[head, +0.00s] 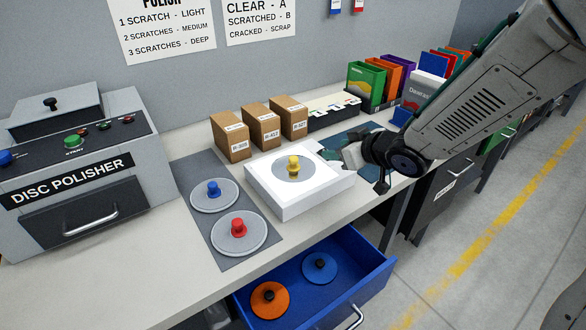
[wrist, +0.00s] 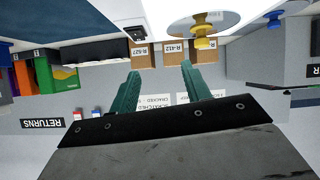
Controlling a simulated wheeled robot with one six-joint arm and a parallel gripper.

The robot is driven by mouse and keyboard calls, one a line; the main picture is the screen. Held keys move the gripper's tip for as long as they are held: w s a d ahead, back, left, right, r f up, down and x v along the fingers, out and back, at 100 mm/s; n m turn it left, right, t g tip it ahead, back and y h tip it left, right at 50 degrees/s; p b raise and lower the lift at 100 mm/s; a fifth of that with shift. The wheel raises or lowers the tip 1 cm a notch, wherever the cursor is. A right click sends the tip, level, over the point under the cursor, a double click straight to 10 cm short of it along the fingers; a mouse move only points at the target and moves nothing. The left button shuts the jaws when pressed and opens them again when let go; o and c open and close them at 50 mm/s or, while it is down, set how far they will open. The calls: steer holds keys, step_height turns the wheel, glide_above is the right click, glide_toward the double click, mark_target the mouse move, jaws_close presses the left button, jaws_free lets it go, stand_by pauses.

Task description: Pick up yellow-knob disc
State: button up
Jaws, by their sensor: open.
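The yellow-knob disc (head: 293,168) is a grey disc with an upright yellow knob. It lies on top of a white box (head: 290,207) on the bench. In the wrist view the yellow-knob disc (wrist: 203,24) shows at the top, right of centre, beyond the fingers. My gripper (head: 328,148) is just right of the white box in the head view, apart from the knob and partly hidden by its own wrist. In the wrist view my gripper (wrist: 160,72) has two teal fingers spread apart with nothing between them.
A blue-knob disc (head: 213,194) and a red-knob disc (head: 238,232) lie on a grey mat (head: 204,165). Cardboard boxes (head: 265,128) stand behind the white box. An open blue drawer (head: 360,275) holds two discs. A disc polisher (head: 75,165) stands left.

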mark_target(297, 160)
steer(key=a+y, duration=0.1)
steer(key=a, duration=0.1)
steer(key=a+f+n+y, duration=0.1)
steer(key=a+f+g+y, duration=0.1)
steer(key=a, duration=0.1)
steer(key=shift+s+a+f+n, duration=0.2)
steer(key=shift+s+a+n, duration=0.1)
steer(key=shift+s, duration=0.1)
steer(key=shift+y, duration=0.3)
steer(key=x, duration=0.7)
steer(key=shift+a+f, duration=0.3)
steer(key=shift+f, duration=0.15)
jaws_close()
